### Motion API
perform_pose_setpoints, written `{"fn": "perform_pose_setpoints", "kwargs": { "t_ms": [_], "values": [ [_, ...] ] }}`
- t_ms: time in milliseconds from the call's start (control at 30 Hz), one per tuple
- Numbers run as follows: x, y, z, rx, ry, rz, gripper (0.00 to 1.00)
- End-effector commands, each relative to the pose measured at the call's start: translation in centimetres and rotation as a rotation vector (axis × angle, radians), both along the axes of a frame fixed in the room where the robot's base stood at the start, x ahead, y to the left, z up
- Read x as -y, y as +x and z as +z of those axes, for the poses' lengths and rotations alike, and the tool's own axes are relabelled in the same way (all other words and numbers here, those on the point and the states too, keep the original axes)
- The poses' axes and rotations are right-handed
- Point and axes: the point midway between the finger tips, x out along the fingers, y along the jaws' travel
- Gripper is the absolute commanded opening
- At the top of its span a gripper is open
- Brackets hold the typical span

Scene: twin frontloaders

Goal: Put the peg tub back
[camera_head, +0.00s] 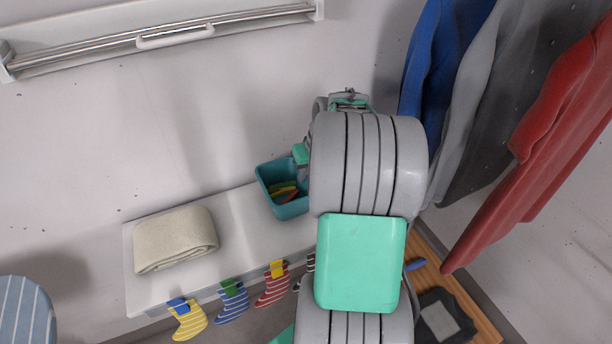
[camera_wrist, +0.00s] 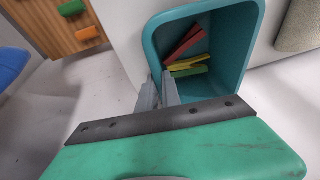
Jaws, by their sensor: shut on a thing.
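The peg tub (camera_head: 285,207) is a teal, open-topped box with red, yellow and green pegs (camera_head: 284,190) inside. In the head view it is at the white shelf, right of the folded towel; I cannot tell whether it touches the shelf. In the wrist view the tub (camera_wrist: 256,40) is tilted in the picture, with the pegs (camera_wrist: 186,55) at its bottom. My gripper (camera_wrist: 160,92) is shut on the tub's near wall at the rim. In the head view my arm hides the gripper's fingertips.
A folded beige towel (camera_head: 175,239) lies on the white shelf (camera_head: 240,229). Striped socks (camera_head: 272,290) hang from its front edge on pegs. A metal rail (camera_head: 165,33) is above on the wall. Hanging clothes (camera_head: 545,150) are at the right, above a wooden board (camera_head: 436,262).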

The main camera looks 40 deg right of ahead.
Motion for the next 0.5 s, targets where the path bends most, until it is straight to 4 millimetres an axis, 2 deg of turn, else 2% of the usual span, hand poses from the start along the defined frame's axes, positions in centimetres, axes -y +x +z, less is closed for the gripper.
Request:
{"fn": "perform_pose_setpoints", "kwargs": {
  "t_ms": [67,233,267,500],
  "values": [
    [-0.01,0.01,-0.8,0.001,-0.001,0.002,0.0],
    [0.02,0.02,-0.81,0.003,-0.002,0.001,0.0],
    [0.01,0.0,-0.83,0.002,-0.002,0.001,0.11],
    [0.0,-0.03,-0.82,0.001,-0.001,0.001,0.3]
  ]
}}
